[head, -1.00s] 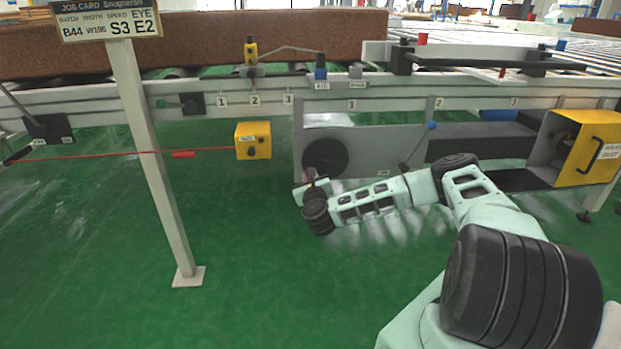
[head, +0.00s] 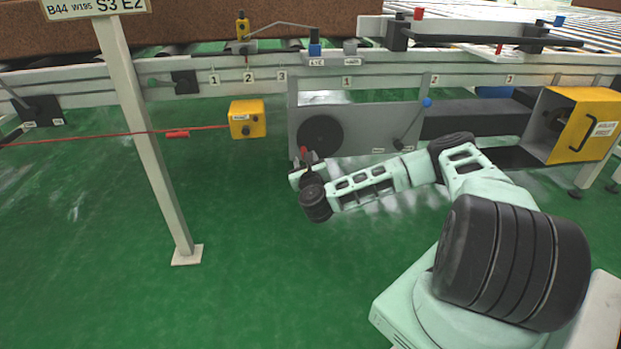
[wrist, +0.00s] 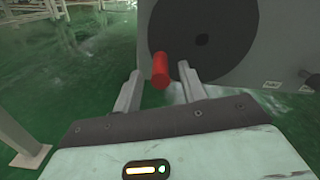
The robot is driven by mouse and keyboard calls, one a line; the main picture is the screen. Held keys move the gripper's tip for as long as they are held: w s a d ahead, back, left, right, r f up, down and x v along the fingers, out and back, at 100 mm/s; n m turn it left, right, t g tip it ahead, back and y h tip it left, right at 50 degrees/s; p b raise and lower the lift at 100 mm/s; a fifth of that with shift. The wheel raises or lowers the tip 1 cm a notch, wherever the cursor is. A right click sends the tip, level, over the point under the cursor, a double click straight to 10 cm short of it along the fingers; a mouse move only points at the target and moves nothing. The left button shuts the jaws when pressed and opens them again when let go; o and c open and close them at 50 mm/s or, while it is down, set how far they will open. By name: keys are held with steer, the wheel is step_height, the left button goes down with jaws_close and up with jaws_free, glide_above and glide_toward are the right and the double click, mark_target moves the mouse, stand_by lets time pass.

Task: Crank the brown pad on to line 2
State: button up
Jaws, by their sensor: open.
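The brown pad (head: 180,30) lies on the rollers at the back left in the head view. A dark round crank wheel (head: 320,136) is on a grey panel below the conveyor, and it also shows in the wrist view (wrist: 180,35). Its red handle (wrist: 160,71) sticks out towards the camera between my fingertips. My gripper (wrist: 162,82) is open, one finger on each side of the red handle, and I see gaps beside it. Number labels 1, 2 and 3 are on the rail, with label 2 (head: 248,77) under a yellow pointer (head: 242,25).
A red pull cord (head: 110,135) runs to a yellow box (head: 247,118). A blue-knobbed lever (head: 426,103) is right of the wheel. A yellow guard (head: 572,125) is at the right. The green floor in front is clear.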

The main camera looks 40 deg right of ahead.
steer(key=p+v, duration=0.3)
steer(key=v, duration=1.1)
steer(key=shift+a, duration=0.1)
stand_by(0.4)
steer(key=w+d+m+b, duration=0.1)
steer(key=w+d, duration=0.2)
steer(key=w, duration=0.1)
steer(key=w+d+m, duration=0.2)
steer(key=w+d, duration=0.1)
steer(key=w, duration=0.2)
steer(key=w+d+m+b, duration=0.1)
steer(key=w+d, duration=0.2)
steer(key=w, duration=0.2)
steer(key=shift+w+m+b, duration=0.1)
steer(key=shift+m+b, duration=0.2)
steer(key=shift+b, duration=0.05)
jaws_close()
